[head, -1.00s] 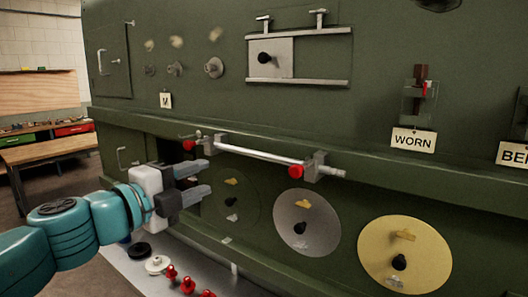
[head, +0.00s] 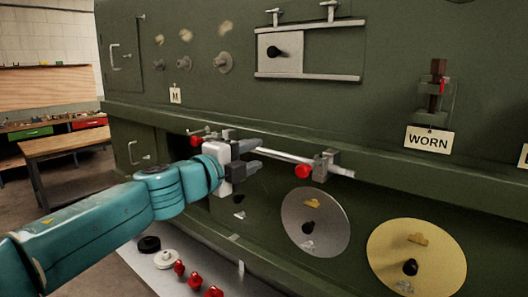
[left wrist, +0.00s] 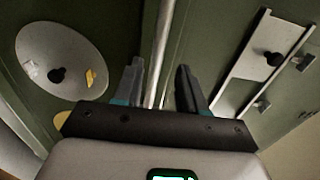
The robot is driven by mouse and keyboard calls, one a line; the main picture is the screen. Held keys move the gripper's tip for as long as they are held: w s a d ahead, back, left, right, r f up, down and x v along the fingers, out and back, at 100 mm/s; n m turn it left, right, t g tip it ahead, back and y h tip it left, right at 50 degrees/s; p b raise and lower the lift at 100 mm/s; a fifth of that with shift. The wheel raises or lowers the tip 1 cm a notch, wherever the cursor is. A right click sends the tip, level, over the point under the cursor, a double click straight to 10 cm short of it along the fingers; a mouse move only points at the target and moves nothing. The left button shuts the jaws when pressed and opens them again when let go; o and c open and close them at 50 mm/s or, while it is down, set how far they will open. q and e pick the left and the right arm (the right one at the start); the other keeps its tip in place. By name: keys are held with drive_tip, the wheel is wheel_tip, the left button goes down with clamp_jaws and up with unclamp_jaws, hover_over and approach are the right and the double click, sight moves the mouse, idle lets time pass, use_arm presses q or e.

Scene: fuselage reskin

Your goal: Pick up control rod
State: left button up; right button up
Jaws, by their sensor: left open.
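The control rod (head: 285,157) is a slim silver bar held level in two grey end brackets along the green panel's ledge. A red knob (head: 304,171) sits by its right bracket (head: 326,164). My left gripper (head: 258,160) is at the rod's left part, covering a stretch of it and part of the left bracket. In the left wrist view the rod (left wrist: 160,45) runs between the two open fingers (left wrist: 158,85), and I see a gap on both sides of it. My right gripper is not in view.
The green machine wall carries a silver disc (head: 316,222), a yellow disc (head: 416,258) and a WORN sign (head: 429,140). Red knobs (head: 195,281) and round caps stand on the low shelf. A wooden bench (head: 65,143) is at the far left.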

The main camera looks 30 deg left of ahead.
sight(264, 152)
use_arm(q)
drive_tip(key=w, duration=0.6)
drive_tip(key=shift+d+f, duration=0.3)
drive_tip(key=shift+d, duration=0.05)
drive_tip(key=shift+s+a+r, duration=0.15)
drive_tip(key=shift+s+r, duration=0.05)
drive_tip(key=shift+s, duration=0.6)
drive_tip(key=c, duration=0.3)
drive_tip(key=shift+w, duration=0.2)
clamp_jaws()
